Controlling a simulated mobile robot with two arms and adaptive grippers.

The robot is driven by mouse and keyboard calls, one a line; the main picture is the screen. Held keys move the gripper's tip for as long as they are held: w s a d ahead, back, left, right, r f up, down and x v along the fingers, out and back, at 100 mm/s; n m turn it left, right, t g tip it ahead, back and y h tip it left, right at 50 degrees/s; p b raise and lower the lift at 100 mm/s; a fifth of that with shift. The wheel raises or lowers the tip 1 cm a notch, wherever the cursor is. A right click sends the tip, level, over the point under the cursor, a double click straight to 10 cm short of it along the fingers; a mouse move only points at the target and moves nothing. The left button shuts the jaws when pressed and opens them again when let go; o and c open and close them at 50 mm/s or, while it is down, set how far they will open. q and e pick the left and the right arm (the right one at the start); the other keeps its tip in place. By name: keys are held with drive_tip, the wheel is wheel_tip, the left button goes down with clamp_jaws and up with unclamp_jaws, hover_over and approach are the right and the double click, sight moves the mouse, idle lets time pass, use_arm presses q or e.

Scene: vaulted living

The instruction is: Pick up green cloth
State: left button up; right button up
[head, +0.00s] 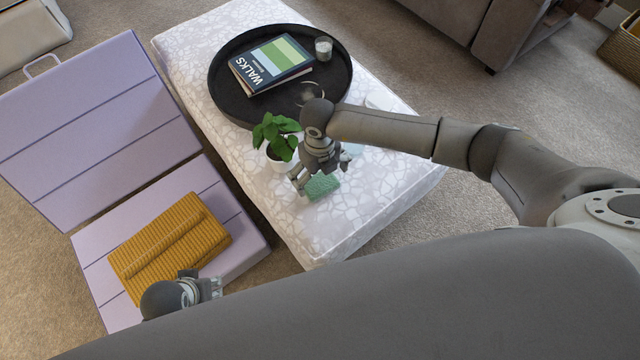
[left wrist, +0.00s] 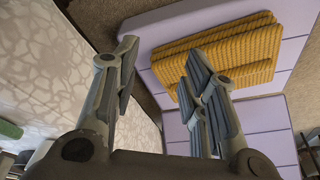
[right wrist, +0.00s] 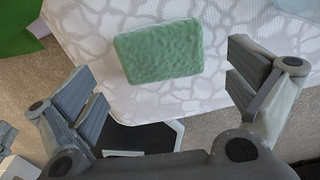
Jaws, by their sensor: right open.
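The green cloth (head: 322,186) is a small folded rectangle lying on the white patterned ottoman near its front edge. My right gripper (head: 318,180) is right over it. In the right wrist view the cloth (right wrist: 160,51) lies ahead, between the two spread fingers of my right gripper (right wrist: 162,62), with a gap on each side. Nothing is held there. My left gripper (head: 214,289) is low beside the purple case. In the left wrist view my left gripper (left wrist: 158,68) has its fingers apart and holds nothing. A green patch of the cloth (left wrist: 10,130) shows at the left edge.
A potted plant (head: 278,140) stands close to the left of my right gripper. Behind it is a black round tray (head: 225,95) with a book (head: 271,62) and a glass (head: 323,48). An open purple case (head: 100,115) holds a folded mustard cloth (head: 170,245).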

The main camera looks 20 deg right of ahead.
sight(320, 183)
use_arm(q)
drive_tip(key=shift+r, duration=1.4)
use_arm(e)
drive_tip(key=shift+f, duration=1.65)
drive_tip(key=c, duration=0.7)
drive_tip(key=shift+r, duration=0.2)
